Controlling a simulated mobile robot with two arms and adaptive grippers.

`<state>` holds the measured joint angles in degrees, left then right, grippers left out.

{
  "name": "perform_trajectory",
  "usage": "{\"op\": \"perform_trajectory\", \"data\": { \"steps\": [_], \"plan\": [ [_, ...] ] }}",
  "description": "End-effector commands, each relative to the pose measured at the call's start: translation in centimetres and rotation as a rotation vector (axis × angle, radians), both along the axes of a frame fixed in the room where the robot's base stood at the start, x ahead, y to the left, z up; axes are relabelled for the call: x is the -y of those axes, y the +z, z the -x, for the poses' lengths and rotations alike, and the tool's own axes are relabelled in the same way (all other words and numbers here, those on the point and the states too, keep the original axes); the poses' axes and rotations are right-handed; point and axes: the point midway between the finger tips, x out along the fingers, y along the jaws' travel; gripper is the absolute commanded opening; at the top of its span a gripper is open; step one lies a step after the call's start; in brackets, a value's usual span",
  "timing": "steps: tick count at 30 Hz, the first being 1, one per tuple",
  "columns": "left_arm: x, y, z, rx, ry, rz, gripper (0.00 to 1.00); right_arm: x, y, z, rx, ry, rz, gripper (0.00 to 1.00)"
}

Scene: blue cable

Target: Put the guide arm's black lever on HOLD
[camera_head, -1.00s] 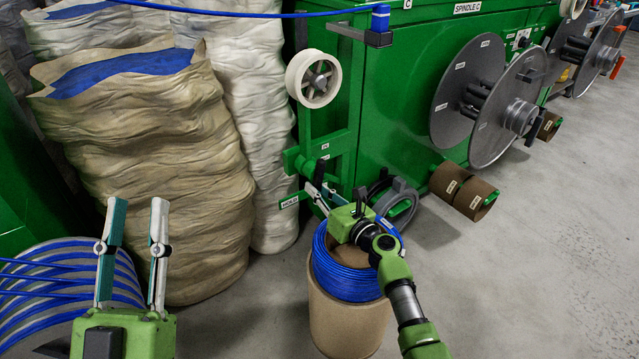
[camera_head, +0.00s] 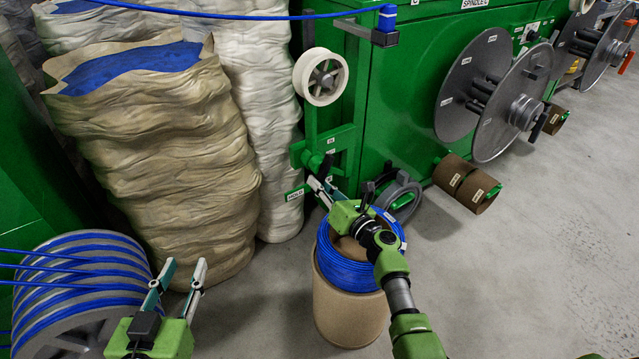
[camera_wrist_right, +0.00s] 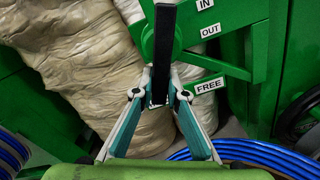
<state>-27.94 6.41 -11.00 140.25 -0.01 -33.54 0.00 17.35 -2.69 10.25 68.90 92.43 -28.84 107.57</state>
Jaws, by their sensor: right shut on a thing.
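The black lever (camera_wrist_right: 164,50) stands upright in the right wrist view, in front of the green guide arm bracket. My right gripper (camera_wrist_right: 158,98) is shut on its lower end, one finger on each side. In the head view the lever (camera_head: 326,167) shows as a short dark bar above my right gripper (camera_head: 316,184). The HOLD plate (camera_head: 294,195) is left of these fingertips. The FREE plate (camera_wrist_right: 209,85) is right of the lever in the wrist view. My left gripper (camera_head: 184,272) is open and empty at the lower left, away from the lever.
A cardboard drum (camera_head: 345,305) with a blue cable coil (camera_head: 345,268) stands under my right gripper. A cable reel (camera_head: 75,290) is beside my left gripper. Tall sacks (camera_head: 165,150) stand behind. A white pulley (camera_head: 320,77) is above the lever.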

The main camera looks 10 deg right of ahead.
Motion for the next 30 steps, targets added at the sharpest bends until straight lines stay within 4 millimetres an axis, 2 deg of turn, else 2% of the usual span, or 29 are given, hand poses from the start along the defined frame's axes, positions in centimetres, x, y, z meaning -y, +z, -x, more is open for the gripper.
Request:
{"op": "perform_trajectory", "data": {
  "steps": [7,8,9,10,23,26,30],
  "plan": [
    [0.0,0.0,0.0,0.001,0.0,0.0,0.31,-0.1,-0.1,0.1,-0.003,0.001,-0.007,0.0],
    [0.0,0.0,0.0,0.001,0.0,0.0,0.31,-0.1,-0.1,0.1,-0.003,0.001,-0.008,0.16],
    [0.0,0.0,0.0,0.001,0.0,0.0,0.31,-0.1,-0.1,0.1,-0.003,0.002,-0.008,0.26],
    [0.0,0.0,0.0,0.001,0.0,0.0,0.31,-0.1,-0.1,0.1,-0.003,0.001,-0.007,0.31],
    [0.0,0.0,0.0,0.0,-0.001,0.0,0.31,0.2,0.0,0.5,-0.001,0.0,-0.003,0.31],
    [0.0,0.0,0.0,0.0,-0.001,0.0,0.31,0.6,-0.2,1.7,-0.002,0.0,0.0,0.31],
    [0.0,0.0,0.0,0.001,-0.001,0.0,0.31,1.5,-0.2,4.2,-0.003,-0.001,-0.001,0.31]
  ]
}}
